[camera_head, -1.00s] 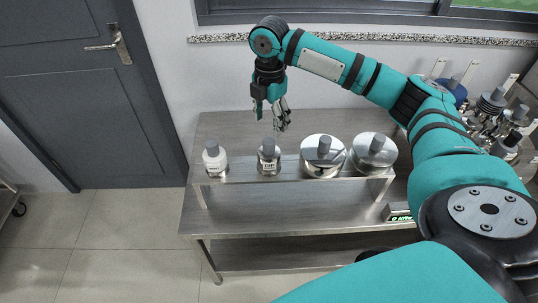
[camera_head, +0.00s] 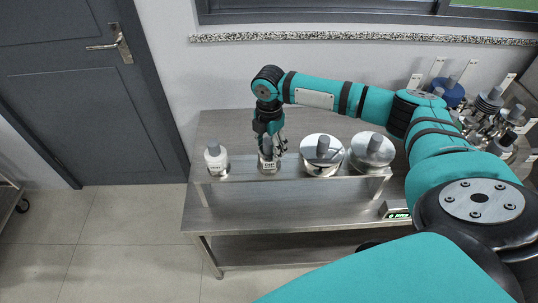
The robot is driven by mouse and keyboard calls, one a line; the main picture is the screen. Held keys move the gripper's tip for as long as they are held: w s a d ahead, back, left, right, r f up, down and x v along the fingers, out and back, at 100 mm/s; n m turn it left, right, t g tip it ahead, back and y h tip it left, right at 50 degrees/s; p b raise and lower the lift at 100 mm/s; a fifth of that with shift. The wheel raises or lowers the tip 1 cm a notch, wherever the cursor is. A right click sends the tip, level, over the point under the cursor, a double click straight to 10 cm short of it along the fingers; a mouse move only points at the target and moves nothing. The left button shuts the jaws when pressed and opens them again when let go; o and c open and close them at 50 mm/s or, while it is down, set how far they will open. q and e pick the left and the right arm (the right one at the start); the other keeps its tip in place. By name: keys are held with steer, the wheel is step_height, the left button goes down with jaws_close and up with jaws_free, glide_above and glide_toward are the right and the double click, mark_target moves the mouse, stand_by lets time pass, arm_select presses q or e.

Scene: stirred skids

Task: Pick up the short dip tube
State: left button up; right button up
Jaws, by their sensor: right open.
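I cannot tell for certain which thing is the short dip tube. A row of vessels with grey knobs or caps stands on the raised metal shelf (camera_head: 235,176). My right gripper (camera_head: 268,148) points down over the small jar (camera_head: 268,167), the second from the left. Its open fingers are around or just beside the jar's grey top, which they partly hide. Two wide steel pots, one (camera_head: 321,156) and another (camera_head: 372,152), stand to the right. My left gripper is not in view.
The raised shelf stands on a steel table (camera_head: 290,215) with a small green display (camera_head: 396,210) at its right. A cluster of metal parts (camera_head: 490,110) crowds the right side. A wall ledge runs behind. The table's left part is clear.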

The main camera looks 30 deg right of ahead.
jaws_close()
steer(key=shift+r, duration=0.15)
stand_by(0.4)
step_height(320, 180, up, 10)
steer(key=shift+f+b, duration=0.1)
steer(key=shift+b, duration=0.85)
step_height(320, 180, up, 11)
steer(key=p, duration=1.3)
steer(key=shift+f, duration=0.2)
